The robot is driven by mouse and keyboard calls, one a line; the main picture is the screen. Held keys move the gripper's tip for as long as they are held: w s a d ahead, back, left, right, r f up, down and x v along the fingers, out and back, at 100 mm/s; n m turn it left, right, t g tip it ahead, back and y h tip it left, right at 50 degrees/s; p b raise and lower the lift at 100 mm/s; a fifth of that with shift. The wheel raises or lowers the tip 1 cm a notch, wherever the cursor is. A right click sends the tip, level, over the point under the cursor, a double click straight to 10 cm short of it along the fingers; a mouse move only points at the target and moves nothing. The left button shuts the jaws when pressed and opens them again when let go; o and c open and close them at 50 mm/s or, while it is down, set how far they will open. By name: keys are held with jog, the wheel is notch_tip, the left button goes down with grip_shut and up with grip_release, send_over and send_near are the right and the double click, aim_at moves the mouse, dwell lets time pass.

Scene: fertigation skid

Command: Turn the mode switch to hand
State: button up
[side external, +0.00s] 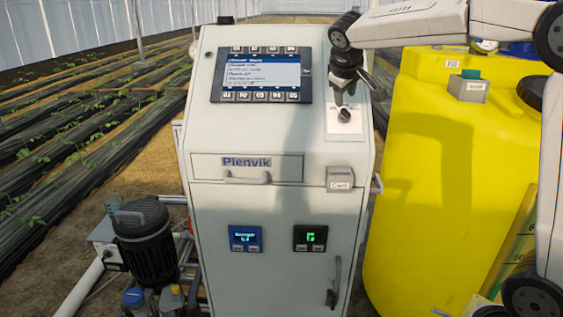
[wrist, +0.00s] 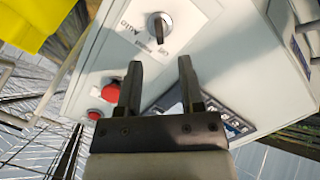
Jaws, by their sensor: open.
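The mode switch (side external: 344,115) is a dark rotary knob on a white plate at the upper right of the grey cabinet's sloped face. In the wrist view the knob (wrist: 160,28) lies just beyond my fingertips, its handle roughly vertical in the picture. The label "AUTO" reads to its left, with smaller lettering below that I cannot read surely. My gripper (side external: 356,90) is open and empty, above the switch in the side view. In the wrist view its two fingers (wrist: 159,64) stand apart with the knob ahead between their lines, not touching it.
Red buttons (wrist: 110,91) sit on the cabinet beside my fingers in the wrist view. A display panel (side external: 261,74) is left of the switch. A yellow tank (side external: 425,180) stands right of the cabinet (side external: 275,205). A pump motor (side external: 145,240) is at lower left.

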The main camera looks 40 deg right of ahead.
aim_at(345, 110)
jog(key=shift+x, duration=3.25)
grip_shut()
